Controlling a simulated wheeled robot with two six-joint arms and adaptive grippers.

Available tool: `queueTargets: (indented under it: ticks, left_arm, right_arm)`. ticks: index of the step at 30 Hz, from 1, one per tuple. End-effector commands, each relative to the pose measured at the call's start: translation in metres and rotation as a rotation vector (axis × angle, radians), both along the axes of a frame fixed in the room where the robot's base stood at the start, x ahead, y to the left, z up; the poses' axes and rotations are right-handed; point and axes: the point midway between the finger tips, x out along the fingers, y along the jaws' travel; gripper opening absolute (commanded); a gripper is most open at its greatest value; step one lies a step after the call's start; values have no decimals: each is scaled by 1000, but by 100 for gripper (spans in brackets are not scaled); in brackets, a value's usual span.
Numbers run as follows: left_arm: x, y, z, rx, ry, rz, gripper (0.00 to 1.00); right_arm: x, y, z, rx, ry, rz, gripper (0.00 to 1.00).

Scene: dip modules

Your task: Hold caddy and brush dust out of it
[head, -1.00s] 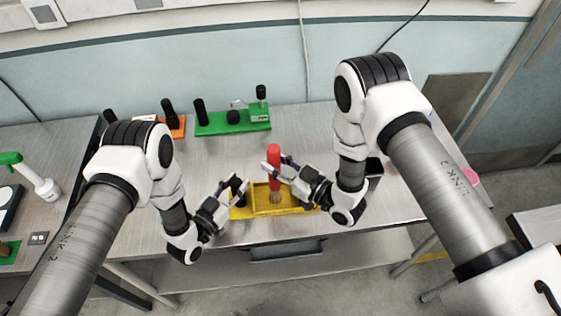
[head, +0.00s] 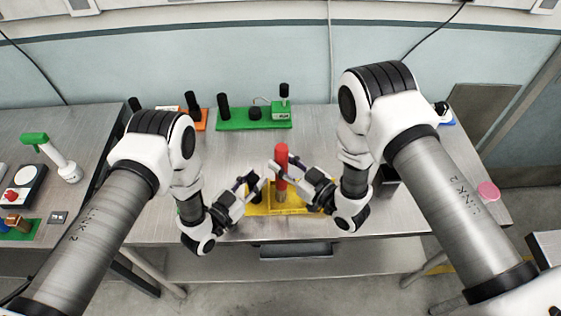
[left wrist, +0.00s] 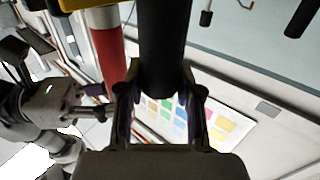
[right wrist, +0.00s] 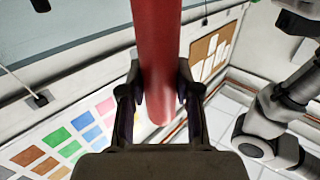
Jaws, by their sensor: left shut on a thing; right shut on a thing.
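The caddy (head: 291,208) is a shallow yellow tray on the table near its front edge, with a black upright handle (head: 254,184) at its left end. My left gripper (head: 247,185) is shut on that handle, and the black handle also fills the left wrist view (left wrist: 165,45) between the fingers. The brush (head: 281,157) has a red handle and tan bristles and stands upright over the caddy, bristles down inside it. My right gripper (head: 277,172) is shut on the red handle, seen also in the right wrist view (right wrist: 157,55). I cannot make out the dust.
A green base (head: 240,123) with black posts stands at the back of the table, with an orange block (head: 201,125) left of it. A pink disc (head: 488,191) lies at the right edge. The table between caddy and green base is clear.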

Motion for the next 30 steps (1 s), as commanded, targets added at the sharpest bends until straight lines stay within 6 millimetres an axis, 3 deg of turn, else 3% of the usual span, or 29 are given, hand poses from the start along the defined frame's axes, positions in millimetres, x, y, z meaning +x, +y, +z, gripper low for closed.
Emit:
queueTargets:
  ticks: [30]
  left_arm:
    - [0, 0, 0, -1, -1, 0, 0]
  right_arm:
    - [0, -51, 0, 0, 1, -1, 0]
